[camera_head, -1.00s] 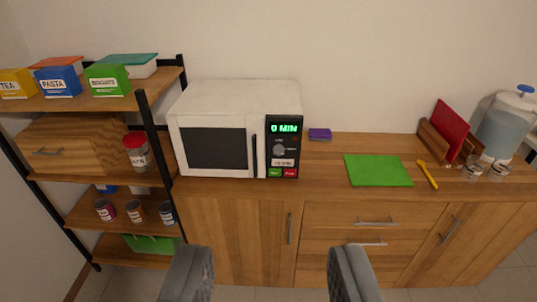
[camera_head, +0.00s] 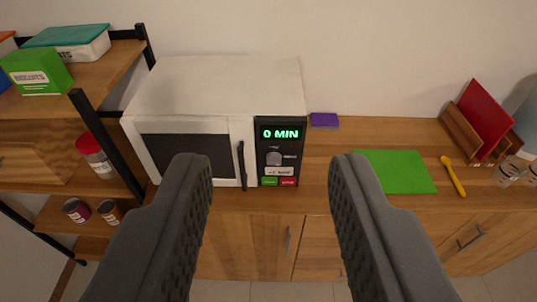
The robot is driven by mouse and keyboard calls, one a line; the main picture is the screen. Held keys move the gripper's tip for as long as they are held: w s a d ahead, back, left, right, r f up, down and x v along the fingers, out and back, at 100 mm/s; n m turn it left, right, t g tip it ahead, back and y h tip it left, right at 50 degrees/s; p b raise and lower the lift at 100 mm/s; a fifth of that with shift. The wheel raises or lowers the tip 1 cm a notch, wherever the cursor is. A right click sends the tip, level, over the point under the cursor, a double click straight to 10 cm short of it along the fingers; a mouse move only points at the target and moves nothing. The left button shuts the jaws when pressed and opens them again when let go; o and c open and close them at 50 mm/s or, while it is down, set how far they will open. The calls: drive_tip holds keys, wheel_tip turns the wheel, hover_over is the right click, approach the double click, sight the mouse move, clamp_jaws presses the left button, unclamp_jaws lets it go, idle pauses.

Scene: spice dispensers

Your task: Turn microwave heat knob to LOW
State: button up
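The white microwave (camera_head: 215,88) stands on the wooden counter with its door closed. Its black control panel (camera_head: 281,135) is on the right and shows "0 MIN" in green. The grey heat knob (camera_head: 274,158) sits below the display; its setting is too small to read. A green button (camera_head: 269,182) and a red button (camera_head: 288,182) are at the bottom of the panel. My gripper (camera_head: 268,170) is open and empty. Its two grey fingers frame the panel from the near side, apart from the knob.
A purple box (camera_head: 324,120) lies right of the microwave. A green board (camera_head: 398,172), a yellow utensil (camera_head: 453,176) and a rack with a red board (camera_head: 484,118) are further right. A shelf (camera_head: 105,75) with boxes and jars stands left. Bare counter lies around the purple box.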

sight(274, 161)
drive_tip(key=shift+w+d, duration=0.2)
drive_tip(key=shift+d, duration=0.05)
drive_tip(key=shift+o, duration=2.2)
drive_tip(key=shift+w+f, duration=0.1)
drive_tip(key=shift+w, duration=0.1)
drive_tip(key=w+d+f+t, duration=0.1)
drive_tip(key=w+f, duration=2)
drive_tip(key=w+f+t, duration=0.2)
drive_tip(key=w+f, duration=0.1)
drive_tip(key=f, duration=2.1)
drive_tip(key=w, duration=1.3)
drive_tip(key=shift+w+a, duration=0.2)
drive_tip(key=shift+w, duration=0.15)
drive_tip(key=shift+f, duration=0.1)
